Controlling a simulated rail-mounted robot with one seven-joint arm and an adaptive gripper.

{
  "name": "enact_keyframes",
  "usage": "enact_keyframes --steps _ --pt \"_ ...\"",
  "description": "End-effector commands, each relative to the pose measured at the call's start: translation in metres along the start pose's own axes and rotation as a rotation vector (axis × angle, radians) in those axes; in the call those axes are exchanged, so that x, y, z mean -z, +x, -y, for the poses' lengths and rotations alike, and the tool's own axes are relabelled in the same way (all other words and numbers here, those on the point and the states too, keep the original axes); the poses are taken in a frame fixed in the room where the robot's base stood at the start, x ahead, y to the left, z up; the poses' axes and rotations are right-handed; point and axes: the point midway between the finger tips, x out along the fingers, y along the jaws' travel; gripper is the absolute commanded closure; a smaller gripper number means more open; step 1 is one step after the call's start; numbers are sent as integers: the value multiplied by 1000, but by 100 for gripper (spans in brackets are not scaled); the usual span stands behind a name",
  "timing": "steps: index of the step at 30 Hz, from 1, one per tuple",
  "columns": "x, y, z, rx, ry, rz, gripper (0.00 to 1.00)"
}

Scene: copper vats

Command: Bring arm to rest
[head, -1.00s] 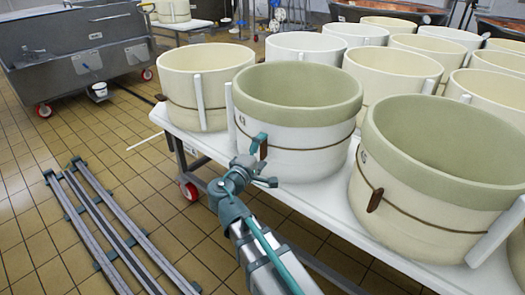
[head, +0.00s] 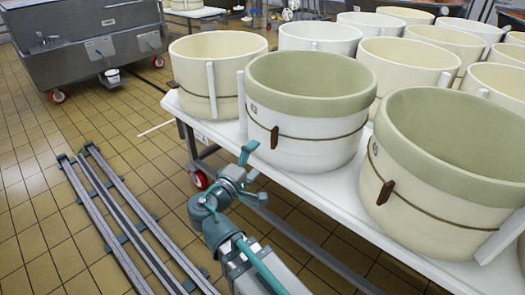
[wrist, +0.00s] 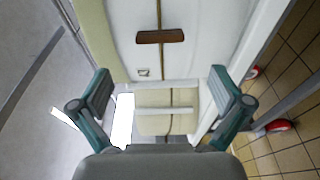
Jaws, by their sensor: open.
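My arm reaches up from the bottom of the head view, and my gripper (head: 252,170) is at its end. The gripper is open and empty, just off the front edge of the white table. In the wrist view my gripper (wrist: 163,92) shows two teal fingers spread wide with nothing between them. The nearest thing ahead is a white vat with a green-beige rim (head: 305,110). A brown toggle (head: 274,137) hangs on its thin band, up and right of the fingers, apart from them. The toggle also shows in the wrist view (wrist: 160,37).
A long white table (head: 330,195) carries several cream vats, with a large one (head: 440,170) at right. Metal rails (head: 130,225) lie on the tiled floor at left. A grey wheeled tank (head: 90,45) stands behind. Open floor lies between rails and table.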

Motion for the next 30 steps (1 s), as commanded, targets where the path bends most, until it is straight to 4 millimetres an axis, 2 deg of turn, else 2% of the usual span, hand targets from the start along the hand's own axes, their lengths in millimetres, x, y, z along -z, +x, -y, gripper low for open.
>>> enact_keyframes --steps 6,18,22,26,29,30 --pt "0 -12 0 0 0 0 0" --pt "0 -12 0 0 1 0 0" --pt "-7 -12 5 22 12 32 0" --pt "-22 -16 34 152 49 106 0" --pt "-42 -24 85 326 56 199 0" --pt "-54 -26 109 399 50 249 0"
